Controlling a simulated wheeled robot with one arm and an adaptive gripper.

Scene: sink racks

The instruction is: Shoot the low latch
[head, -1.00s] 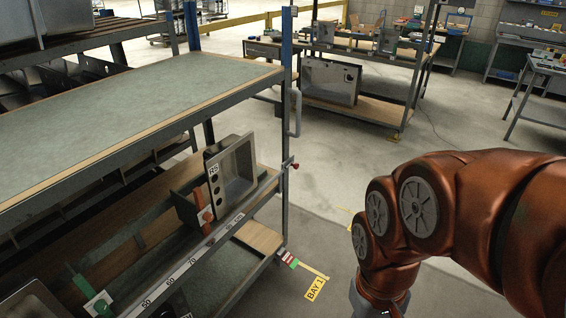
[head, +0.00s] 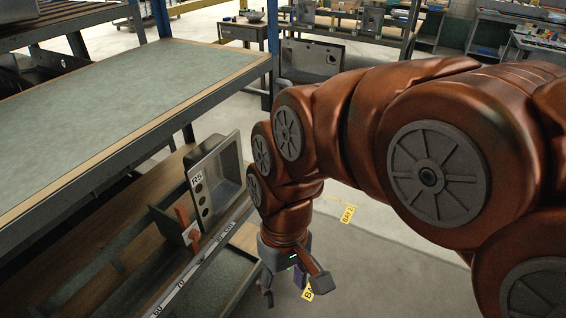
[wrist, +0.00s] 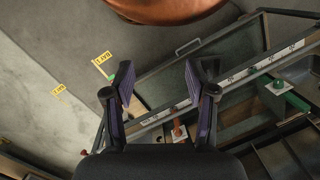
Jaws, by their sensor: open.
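Which part is the low latch is not certain. An orange-red lever (head: 189,224) stands on the rack's lower level, beside the sink; a similar red part (wrist: 178,132) shows in the wrist view, just beyond my fingers. A green lever (wrist: 297,101) and its white plate (wrist: 276,87) are at the right of the wrist view.
A grey sink (head: 216,178) marked R5 leans on the lower level. A numbered rail (head: 205,258) edges this level. The upper shelf (head: 110,105) overhangs it. Open floor (head: 360,260) lies right of the rack. Another rack stands behind.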

